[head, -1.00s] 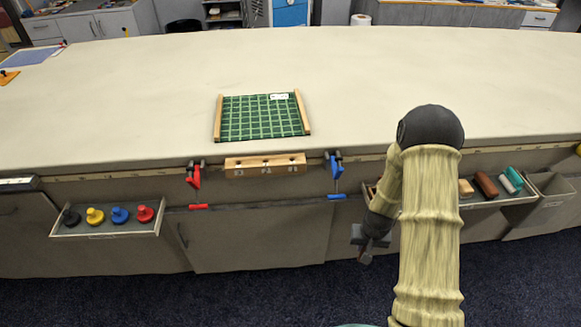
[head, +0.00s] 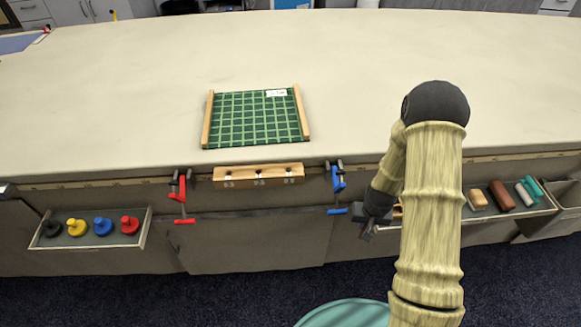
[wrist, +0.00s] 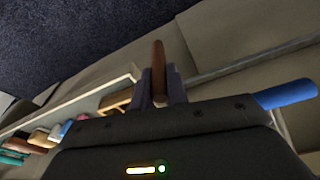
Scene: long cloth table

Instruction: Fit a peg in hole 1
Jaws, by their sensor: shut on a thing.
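A brown peg (wrist: 158,62) stands between the two fingers of my gripper (wrist: 160,92) in the wrist view, and the fingers are shut on it. In the head view my gripper (head: 368,222) hangs in front of the bench front, right of the blue clamp and below the table edge. The peg cannot be made out there. A wooden block (head: 258,181) with three dark holes is at the table's front edge, left of my gripper. Its small labels are too blurred to tell which hole is 1. The peg is apart from the block.
A red clamp (head: 181,193) and a blue clamp (head: 337,186) flank the block; the blue one also shows in the wrist view (wrist: 286,94). Open drawers hold coloured knobs (head: 102,227) at left and several blocks (head: 502,195) at right. A green mat (head: 255,118) lies on the table.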

